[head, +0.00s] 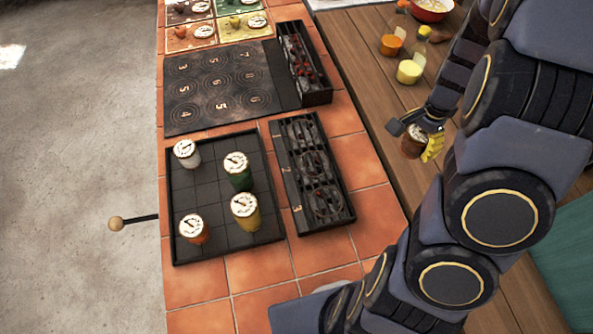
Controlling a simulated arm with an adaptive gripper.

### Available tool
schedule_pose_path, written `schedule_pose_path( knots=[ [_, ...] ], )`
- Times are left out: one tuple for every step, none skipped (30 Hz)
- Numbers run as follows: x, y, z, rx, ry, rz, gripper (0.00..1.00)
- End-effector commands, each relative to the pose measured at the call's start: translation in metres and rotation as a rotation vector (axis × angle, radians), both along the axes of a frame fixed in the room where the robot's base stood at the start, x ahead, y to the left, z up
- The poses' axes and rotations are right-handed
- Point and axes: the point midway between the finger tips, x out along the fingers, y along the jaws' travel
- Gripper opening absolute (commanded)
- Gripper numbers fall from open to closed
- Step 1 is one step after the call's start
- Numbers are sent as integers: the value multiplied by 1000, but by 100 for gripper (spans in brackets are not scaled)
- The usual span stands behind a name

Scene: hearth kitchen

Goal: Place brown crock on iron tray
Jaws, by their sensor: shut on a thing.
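The brown crock (411,147) is between the fingers of my gripper (415,137), at the right over the wooden surface. My gripper is shut on it, with a dark finger on the left and a yellow one on the right. The fingers partly cover the crock, and I cannot tell whether it touches the wood. The iron tray (211,194) looks like the dark gridded tray on the tiles, left of my gripper. A white crock (187,156), a green crock (238,176), an orange crock (193,231) and a yellow crock (246,213) stand on it, with bare squares among them.
A dark compartment box (284,195) lies between the tray and my gripper. Behind are a numbered dark board (214,88), another dark box (304,65) and coloured cards (189,39). Yellow containers (409,71) and a red bowl (429,9) stand on the wood (365,80).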

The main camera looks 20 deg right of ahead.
Motion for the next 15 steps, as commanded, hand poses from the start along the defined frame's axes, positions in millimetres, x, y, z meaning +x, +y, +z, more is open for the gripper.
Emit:
schedule_pose_path(
  knots=[
    [13, 23, 1, 1, 0, 71, 27],
    [19, 34, 1, 1, 1, 106, 27],
    [25, 50, 1, 2, 2, 153, 27],
    [29, 61, 0, 2, 2, 187, 27],
    [34, 73, 1, 2, 2, 223, 27],
    [38, 89, 1, 2, 2, 269, 27],
    [42, 101, 1, 2, 1, 304, 27],
    [45, 113, 1, 1, 1, 339, 27],
    [48, 129, 2, 1, -1, 387, 27],
    [50, 141, 2, 1, -2, 422, 27],
    [51, 153, 2, 1, -2, 457, 27],
    [52, 169, 3, 1, -3, 504, 27],
    [52, 181, 3, 0, -2, 539, 27],
    [52, 193, 3, 0, -1, 574, 27],
    [50, 208, 3, 1, 0, 621, 27]
  ],
)
